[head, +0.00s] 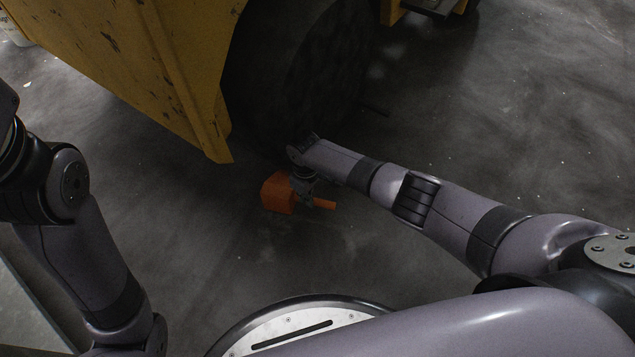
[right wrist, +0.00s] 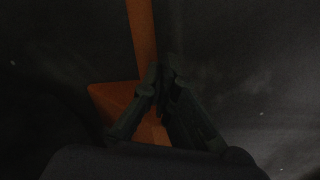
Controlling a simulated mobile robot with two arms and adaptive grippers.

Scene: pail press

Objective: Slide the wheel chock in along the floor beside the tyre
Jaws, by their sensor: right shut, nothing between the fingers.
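The orange wheel chock (head: 277,194) lies on the floor in front of the dark tyre (head: 305,75), with an orange bar (head: 323,205) reaching to its right. My right gripper (head: 305,190) is over the chock, between its block and the bar's end, and partly hides it. In the right wrist view my right gripper (right wrist: 163,77) has its fingers together, with nothing between them. The chock's bar (right wrist: 141,32) runs up behind the fingertips, and its block (right wrist: 108,97) is to the left. Touch is too dark to judge. My left gripper is out of view.
A worn yellow vehicle body (head: 165,75) overhangs the tyre on the left, its lower corner close to the chock. The concrete floor (head: 530,130) is clear to the right.

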